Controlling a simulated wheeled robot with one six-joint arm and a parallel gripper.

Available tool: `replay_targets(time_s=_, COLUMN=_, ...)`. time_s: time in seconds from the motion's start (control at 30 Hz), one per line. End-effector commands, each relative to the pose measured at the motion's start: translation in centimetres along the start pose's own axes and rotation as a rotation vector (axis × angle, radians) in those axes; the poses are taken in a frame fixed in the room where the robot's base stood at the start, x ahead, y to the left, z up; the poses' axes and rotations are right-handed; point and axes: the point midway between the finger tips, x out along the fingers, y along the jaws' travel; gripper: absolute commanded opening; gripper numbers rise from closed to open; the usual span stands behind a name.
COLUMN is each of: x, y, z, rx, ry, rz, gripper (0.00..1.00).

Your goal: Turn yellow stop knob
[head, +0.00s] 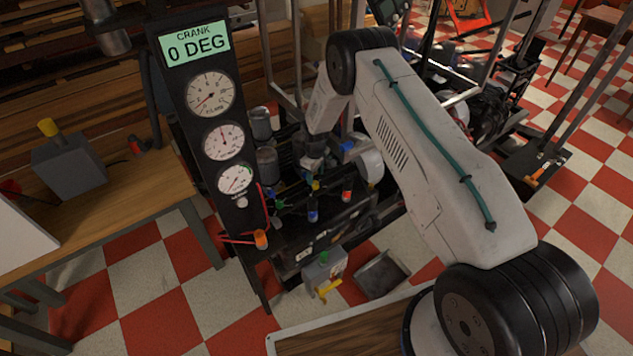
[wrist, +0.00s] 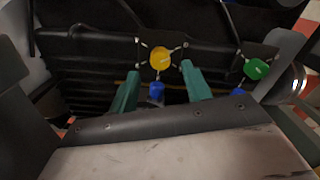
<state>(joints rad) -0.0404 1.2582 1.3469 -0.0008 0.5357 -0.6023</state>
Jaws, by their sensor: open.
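The round yellow knob (wrist: 160,58) sits on a dark panel in the wrist view, with small metal posts around it. My gripper (wrist: 159,73) is open, its two teal fingers apart, one on each side just below the knob in the picture. The fingers look empty; I cannot tell how far the knob is from the tips. A blue knob (wrist: 156,90) shows between the fingers. In the head view my arm reaches down to the engine, and a small yellow spot there may be the same knob.
A green knob (wrist: 256,69) is right of the yellow one. In the head view, a gauge panel (head: 211,150) reading "CRANK 0 DEG" stands left of my arm. A grey box with a yellow handle (head: 328,290) stands in front. A wooden bench (head: 130,190) is at left.

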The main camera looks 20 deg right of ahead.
Motion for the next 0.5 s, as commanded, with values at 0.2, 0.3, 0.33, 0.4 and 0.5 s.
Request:
replay_targets(time_s=0.2, x=3.3, y=-0.1, z=0.0, rx=0.001, ry=-0.001, rz=-0.001, gripper=0.49)
replay_targets(time_s=0.3, x=4.0, y=0.0, z=0.0, rx=0.001, ry=0.000, rz=-0.001, gripper=0.49)
replay_targets(time_s=0.33, x=4.1, y=-0.1, z=0.0, rx=0.001, ry=-0.001, rz=-0.001, gripper=0.49)
replay_targets(time_s=0.4, x=4.3, y=-0.1, z=0.0, rx=0.001, ry=-0.001, rz=-0.001, gripper=0.49)
replay_targets(time_s=0.5, x=4.4, y=0.0, z=0.0, rx=0.001, ry=0.000, rz=-0.001, gripper=0.49)
